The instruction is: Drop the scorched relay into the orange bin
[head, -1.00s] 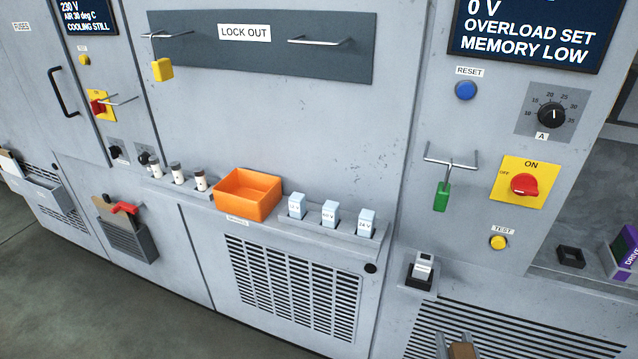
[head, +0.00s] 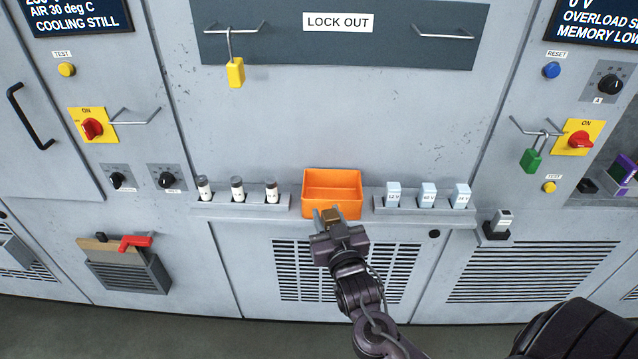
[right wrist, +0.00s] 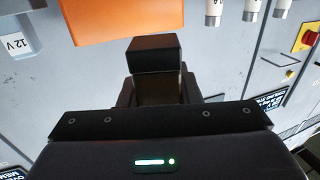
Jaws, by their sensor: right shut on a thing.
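The orange bin (head: 333,186) is an open box on the cabinet front, between two ledges; its opening shows in the head view. My right gripper (head: 328,216) is shut on a small brownish block, the scorched relay (head: 331,214), just in front of the bin's lower front edge. In the right wrist view the relay (right wrist: 154,55) is a dark block between the fingers, and the orange bin (right wrist: 120,20) lies close beyond it. The relay looks outside the bin; its exact height against the rim is hard to tell. My left gripper is not in view.
Several white fuses (head: 237,190) stand in the ledge left of the bin, and pale relays (head: 428,195) in the ledge right of it. A grey relay (head: 502,220) sits in a black socket further right. Padlocks hang above: yellow (head: 235,72), green (head: 531,160).

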